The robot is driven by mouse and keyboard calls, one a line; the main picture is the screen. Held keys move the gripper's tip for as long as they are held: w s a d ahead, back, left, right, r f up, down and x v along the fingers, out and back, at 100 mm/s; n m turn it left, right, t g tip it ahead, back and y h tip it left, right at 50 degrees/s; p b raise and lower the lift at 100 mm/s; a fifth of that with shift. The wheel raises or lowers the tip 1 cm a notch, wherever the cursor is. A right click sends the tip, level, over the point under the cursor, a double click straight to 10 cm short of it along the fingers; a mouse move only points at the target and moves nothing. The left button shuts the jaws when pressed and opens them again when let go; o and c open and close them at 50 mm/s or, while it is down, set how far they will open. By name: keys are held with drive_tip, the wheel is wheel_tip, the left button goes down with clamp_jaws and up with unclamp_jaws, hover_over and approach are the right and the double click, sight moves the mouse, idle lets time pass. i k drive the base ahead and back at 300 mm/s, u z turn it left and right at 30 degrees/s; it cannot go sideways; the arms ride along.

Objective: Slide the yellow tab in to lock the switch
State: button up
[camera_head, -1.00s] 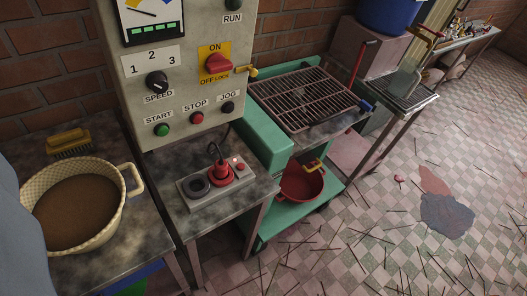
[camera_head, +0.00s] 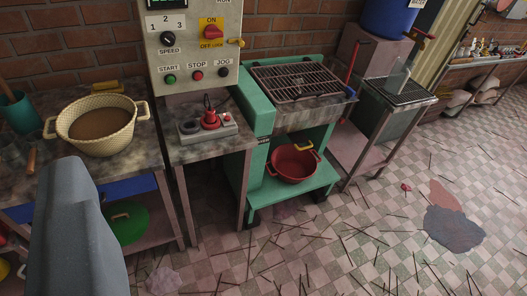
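The yellow tab (camera_head: 236,42) sticks out at the right edge of the grey control panel (camera_head: 185,62), beside the switch. The switch is a red knob (camera_head: 211,31) on a yellow plate marked ON above and OFF LOCK below. The tab and the knob are apart, with bare panel between them. Which mark the knob points to is too small to tell. A grey part of my own body (camera_head: 75,230) fills the lower left. My gripper's fingers do not show.
Under the panel, a metal table (camera_head: 205,153) holds a socket block with a red plug (camera_head: 210,120). A basket of brown powder (camera_head: 100,122) stands left. A green stand (camera_head: 260,150) with a grill is right. The tiled floor in front has scattered sticks.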

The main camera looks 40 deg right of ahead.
sight(239, 42)
drive_tip(key=k, duration=0.75)
drive_tip(key=z, duration=0.8)
drive_tip(key=i, duration=1)
drive_tip(key=u, duration=0.05)
